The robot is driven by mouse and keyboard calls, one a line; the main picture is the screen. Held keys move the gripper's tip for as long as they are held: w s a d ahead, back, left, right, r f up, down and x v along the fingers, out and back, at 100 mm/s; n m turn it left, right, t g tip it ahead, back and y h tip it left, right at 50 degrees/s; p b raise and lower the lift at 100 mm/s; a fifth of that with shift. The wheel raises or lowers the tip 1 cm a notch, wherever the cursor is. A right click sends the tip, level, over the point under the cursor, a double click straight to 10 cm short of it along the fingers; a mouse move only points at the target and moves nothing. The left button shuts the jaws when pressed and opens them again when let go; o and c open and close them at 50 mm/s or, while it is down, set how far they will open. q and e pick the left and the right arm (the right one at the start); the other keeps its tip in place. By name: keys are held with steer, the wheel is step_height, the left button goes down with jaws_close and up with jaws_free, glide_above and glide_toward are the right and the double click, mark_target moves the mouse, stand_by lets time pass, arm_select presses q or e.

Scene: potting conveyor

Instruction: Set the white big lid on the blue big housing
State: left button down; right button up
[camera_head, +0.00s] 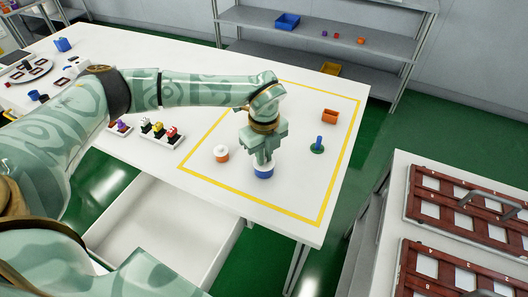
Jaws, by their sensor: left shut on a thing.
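My left gripper (263,160) points straight down inside the yellow outline on the white table. It is shut on a small white piece, which looks like the white big lid (264,165), mostly hidden by the fingers. The blue big housing (264,174) is directly under the fingertips on the table. The lid appears at the housing's top; I cannot tell whether it is seated. My right gripper is not in view.
A white-topped orange part (221,154) stands left of the gripper. A tray of small coloured parts (160,131) lies left of the outline. An open drawer (150,235) sits in front.

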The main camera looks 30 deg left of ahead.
arm_select(q)
steer(key=c, duration=1.4)
jaws_free()
steer(key=shift+o, duration=0.2)
step_height(320, 180, up, 16)
steer(key=p, duration=0.3)
steer(key=shift+r, duration=0.15)
